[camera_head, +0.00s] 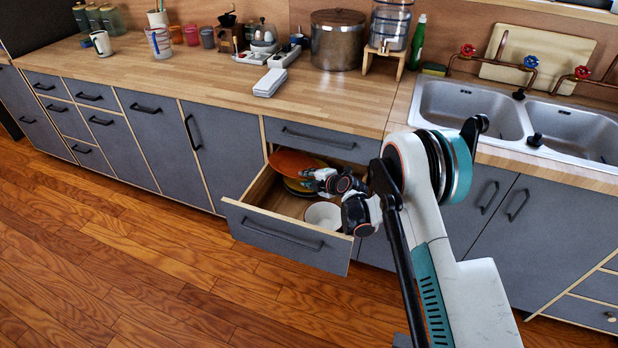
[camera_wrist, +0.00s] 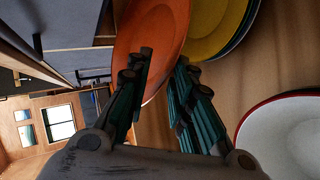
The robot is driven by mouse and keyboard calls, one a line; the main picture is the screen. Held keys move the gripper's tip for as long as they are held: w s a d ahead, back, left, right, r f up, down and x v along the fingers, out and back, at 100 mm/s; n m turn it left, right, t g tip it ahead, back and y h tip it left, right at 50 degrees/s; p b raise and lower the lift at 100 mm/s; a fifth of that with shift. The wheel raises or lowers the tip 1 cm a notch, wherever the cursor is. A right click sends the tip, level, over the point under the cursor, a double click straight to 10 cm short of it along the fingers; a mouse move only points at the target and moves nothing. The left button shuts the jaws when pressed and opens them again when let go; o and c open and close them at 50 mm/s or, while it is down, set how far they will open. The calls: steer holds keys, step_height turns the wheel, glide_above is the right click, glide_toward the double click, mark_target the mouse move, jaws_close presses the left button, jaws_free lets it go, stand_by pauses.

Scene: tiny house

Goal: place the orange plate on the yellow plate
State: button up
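The orange plate (camera_head: 291,162) lies at the back left of the open drawer, seemingly tilted, overlapping the yellow plate (camera_head: 298,186). In the wrist view the orange plate (camera_wrist: 155,35) extends ahead of and between my fingers, and the yellow plate (camera_wrist: 212,28) is just to its right on the drawer floor. My gripper (camera_head: 311,180) is low inside the drawer beside the plates. In the wrist view its two fingers (camera_wrist: 160,68) stand apart, with the orange rim near or between them. I see no clear grip; exact contact is hidden.
A white bowl with a red rim (camera_head: 323,215) sits in the drawer's front right, close to my gripper. The drawer's front panel (camera_head: 285,238) and walls surround the gripper. The wooden counter (camera_head: 330,103) overhangs behind, with a sink (camera_head: 470,108) at right.

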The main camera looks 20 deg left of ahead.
stand_by(0.4)
steer(key=r+p+v, duration=0.1)
steer(key=p+v, duration=0.3)
steer(key=v, duration=0.8)
steer(key=shift+r, duration=0.15)
stand_by(0.5)
